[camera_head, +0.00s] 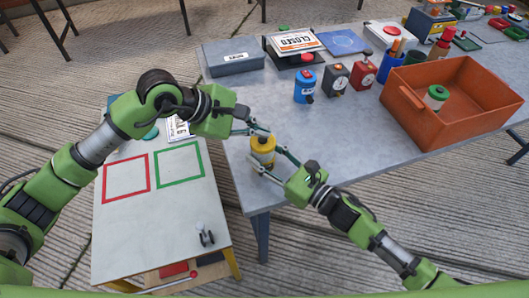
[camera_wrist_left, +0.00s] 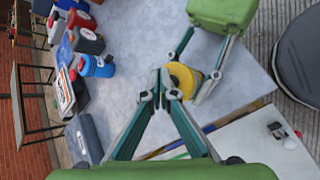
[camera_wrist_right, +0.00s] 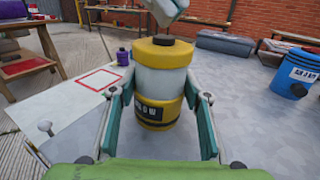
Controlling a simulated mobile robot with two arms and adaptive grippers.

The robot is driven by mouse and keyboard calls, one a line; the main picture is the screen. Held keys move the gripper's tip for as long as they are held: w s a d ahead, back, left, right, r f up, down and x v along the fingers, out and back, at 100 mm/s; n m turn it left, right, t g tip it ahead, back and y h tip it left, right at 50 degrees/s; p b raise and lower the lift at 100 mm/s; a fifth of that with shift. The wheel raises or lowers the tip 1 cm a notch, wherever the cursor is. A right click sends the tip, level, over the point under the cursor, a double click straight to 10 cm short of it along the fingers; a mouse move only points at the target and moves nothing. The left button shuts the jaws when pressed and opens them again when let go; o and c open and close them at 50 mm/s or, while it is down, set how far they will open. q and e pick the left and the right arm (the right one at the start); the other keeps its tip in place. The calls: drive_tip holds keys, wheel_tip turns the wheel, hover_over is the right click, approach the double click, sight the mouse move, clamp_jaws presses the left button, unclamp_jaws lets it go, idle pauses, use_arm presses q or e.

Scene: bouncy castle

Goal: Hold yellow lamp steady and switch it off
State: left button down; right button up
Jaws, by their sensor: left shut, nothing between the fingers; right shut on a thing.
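The yellow lamp (camera_head: 263,158) stands upright near the front left corner of the grey table. In the right wrist view the lamp (camera_wrist_right: 160,82) has yellow bands, a pale middle, a dark label and a dark cap on top. My right gripper (camera_head: 272,164) is shut on the lamp's body, one finger on each side. My left gripper (camera_head: 258,131) is shut and empty just above the lamp's top. In the left wrist view the closed fingertips (camera_wrist_left: 165,92) are beside the yellow top (camera_wrist_left: 183,79). I cannot tell whether they touch it.
A blue canister (camera_head: 304,88), a black one (camera_head: 335,80) and a red one (camera_head: 363,72) stand behind the lamp. An orange crate (camera_head: 455,115) holding a green-topped item is at right. A grey box (camera_head: 233,58) is at the back left. A lower side table (camera_head: 165,225) stands at left.

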sight(260, 140)
use_arm(q)
drive_tip(key=shift+r, duration=3.05)
use_arm(e)
drive_tip(key=o, duration=1.5)
drive_tip(key=v, duration=1.2)
drive_tip(key=shift+s, duration=0.1)
use_arm(q)
drive_tip(key=shift+f, duration=0.1)
